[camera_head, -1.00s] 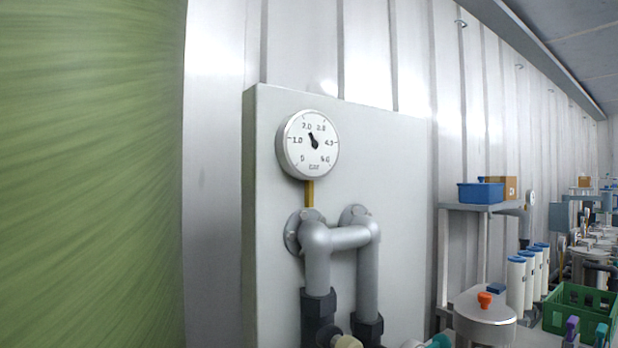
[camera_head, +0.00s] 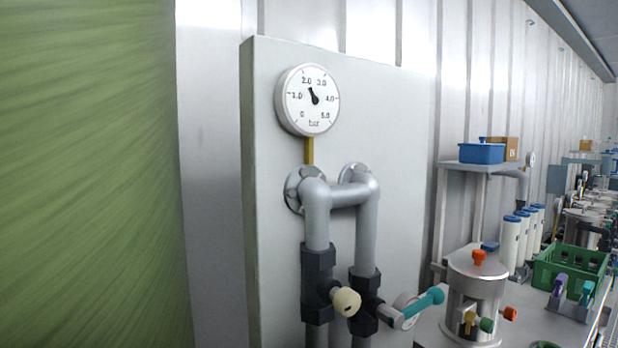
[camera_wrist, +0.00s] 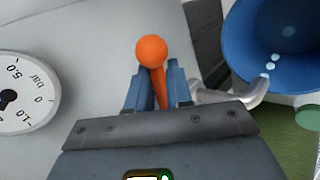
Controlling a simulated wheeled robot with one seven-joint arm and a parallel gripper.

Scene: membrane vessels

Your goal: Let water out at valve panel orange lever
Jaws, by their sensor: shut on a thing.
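In the wrist view, my gripper (camera_wrist: 156,78) has its two blue-grey fingers on either side of the orange lever (camera_wrist: 151,50) and is shut on it. The lever's round ball end sticks out beyond the fingertips, and its thin stem runs down between them. The lever's base is hidden behind the gripper body. In the head view, a pale panel (camera_head: 403,130) carries a round gauge, grey pipes, a cream knob (camera_head: 346,301) and a teal lever (camera_head: 424,307). My gripper and the orange lever do not show there.
In the wrist view, a gauge (camera_wrist: 22,92) is at the left and a blue funnel-like vessel (camera_wrist: 285,42) with a curved metal pipe is at the right. In the head view, a metal vessel (camera_head: 476,291) and a green crate (camera_head: 570,270) stand right of the panel.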

